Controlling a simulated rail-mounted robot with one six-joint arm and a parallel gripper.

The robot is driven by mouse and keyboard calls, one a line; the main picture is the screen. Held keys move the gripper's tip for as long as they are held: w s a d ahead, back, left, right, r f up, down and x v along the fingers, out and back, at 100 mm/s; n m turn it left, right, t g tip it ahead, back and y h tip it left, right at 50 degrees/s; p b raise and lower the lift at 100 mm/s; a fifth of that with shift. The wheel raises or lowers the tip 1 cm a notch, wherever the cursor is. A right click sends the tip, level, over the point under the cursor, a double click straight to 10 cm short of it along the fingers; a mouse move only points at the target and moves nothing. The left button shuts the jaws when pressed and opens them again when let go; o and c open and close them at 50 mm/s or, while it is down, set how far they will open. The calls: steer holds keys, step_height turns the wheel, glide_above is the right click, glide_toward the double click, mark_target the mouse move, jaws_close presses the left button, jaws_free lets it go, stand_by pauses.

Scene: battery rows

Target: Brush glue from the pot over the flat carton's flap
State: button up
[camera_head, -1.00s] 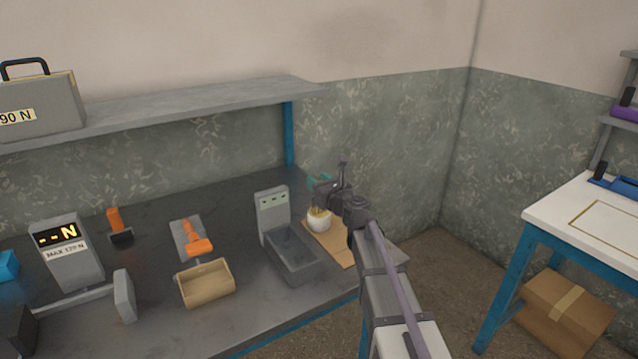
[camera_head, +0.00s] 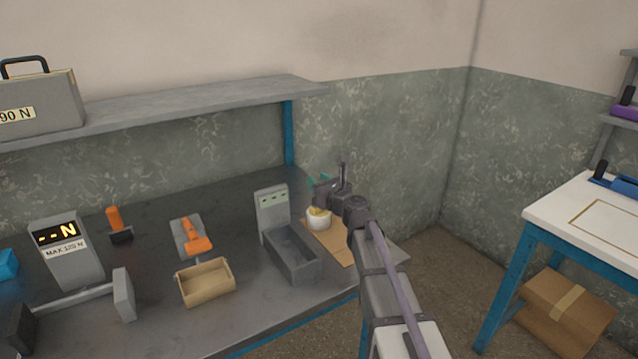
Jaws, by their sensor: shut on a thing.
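The white glue pot (camera_head: 318,218) stands on the flat brown carton (camera_head: 331,243) at the right end of the dark bench. Yellow glue shows at the pot's mouth. My gripper (camera_head: 321,187) is just above the pot, with small teal parts showing at its end. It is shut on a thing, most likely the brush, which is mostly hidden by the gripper. I cannot tell whether the bristles touch the glue. My arm covers the carton's right part, and I cannot make out the flap.
A grey open-topped bin (camera_head: 291,255) stands just left of the carton. Further left are a tan box (camera_head: 205,282), an orange tool (camera_head: 196,238) and a force gauge (camera_head: 67,252). A shelf (camera_head: 200,106) runs above the bench. A white table (camera_head: 580,215) stands at the right.

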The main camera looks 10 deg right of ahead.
stand_by(0.3)
step_height(320, 180, up, 7)
steer(key=p, duration=0.7)
